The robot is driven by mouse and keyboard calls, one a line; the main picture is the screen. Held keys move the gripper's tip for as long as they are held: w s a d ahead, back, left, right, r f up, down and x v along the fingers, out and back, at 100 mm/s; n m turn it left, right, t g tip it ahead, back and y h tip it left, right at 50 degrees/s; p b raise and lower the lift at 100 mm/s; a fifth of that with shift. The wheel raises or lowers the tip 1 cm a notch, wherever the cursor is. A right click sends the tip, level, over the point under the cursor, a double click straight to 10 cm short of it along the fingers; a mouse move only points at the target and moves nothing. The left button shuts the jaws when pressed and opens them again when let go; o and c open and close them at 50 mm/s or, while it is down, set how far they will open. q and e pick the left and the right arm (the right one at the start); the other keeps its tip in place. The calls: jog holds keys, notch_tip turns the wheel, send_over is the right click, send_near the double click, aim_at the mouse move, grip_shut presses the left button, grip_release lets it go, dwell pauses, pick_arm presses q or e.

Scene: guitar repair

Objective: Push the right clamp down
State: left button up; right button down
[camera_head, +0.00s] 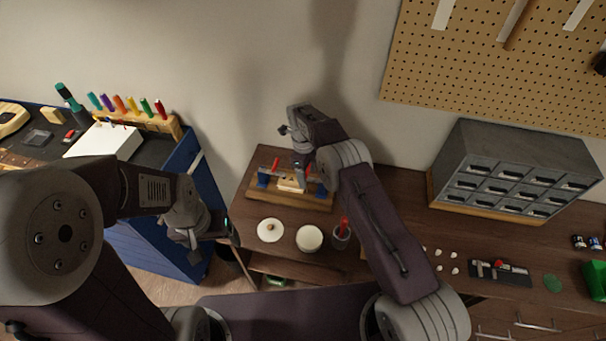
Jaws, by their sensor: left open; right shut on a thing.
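A wooden fixture board (262,192) lies on the brown bench and bears two blue-based clamps with red handles. The left clamp (263,180) is on its left side, with its red handle upright. The right clamp (321,190) is on its right side, partly hidden by my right gripper. A pale block (288,186) lies between them. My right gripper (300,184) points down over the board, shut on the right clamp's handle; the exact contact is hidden. My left gripper (226,240) is open and empty, left of the bench and away from the fixture.
A white round lid (270,230), a round pot (309,238) and a cup with a red-handled tool (341,237) stand in front of the fixture. A grey drawer cabinet (510,175) stands to the right. A blue tool cart (170,185) is at the left.

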jog(key=shift+c, duration=1.9)
grip_release()
jog(key=r+b, duration=0.1)
jog(key=r, duration=0.3)
jog(key=shift+w+a+r+b, duration=0.15)
jog(key=shift+a+r+b, duration=0.05)
jog(key=shift+b, duration=0.15)
notch_tip(320, 180, up, 4)
jog(key=shift+a+f+p, duration=0.15)
jog(key=shift+f+p, duration=0.05)
jog(key=shift+p, duration=0.1)
jog(key=shift+r, duration=0.55)
